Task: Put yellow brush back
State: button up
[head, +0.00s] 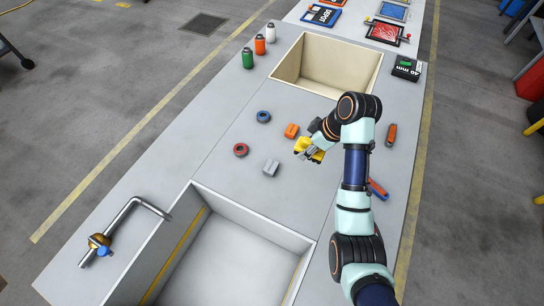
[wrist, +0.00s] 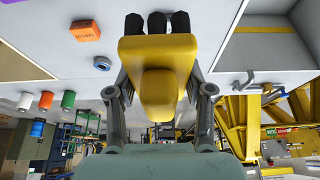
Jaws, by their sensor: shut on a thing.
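The yellow brush (wrist: 157,60) fills the middle of the wrist view, with black bristles (wrist: 157,22) at its upper end. My gripper (wrist: 158,92) is shut on it, one finger on each side of its body. In the head view the yellow brush (head: 316,155) is a small yellow shape at the end of my arm, partly covered by my gripper (head: 308,149). It is over the middle of the grey worktop; I cannot tell its exact height above the surface.
An orange block (head: 291,130), blue ring (head: 263,116), red ring (head: 240,150) and grey block (head: 271,167) lie left of my gripper. A beige bin (head: 290,62) is behind, a large grey bin (head: 262,226) in front. An orange-and-dark tool (head: 391,134) lies right.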

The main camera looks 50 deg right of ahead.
jog(key=shift+w+d, duration=0.2)
jog(key=shift+d, duration=0.2)
jog(key=b, duration=0.4)
send_over(298, 179)
jog(key=s, duration=0.1)
notch_tip(298, 179, down, 16)
jog(key=shift+s+d+r, duration=0.1)
jog(key=shift+r, duration=0.05)
jog(key=shift+f+b, duration=0.3)
jog(key=shift+f, duration=1.95)
jog(key=shift+f, duration=0.1)
jog(key=o, duration=1.2)
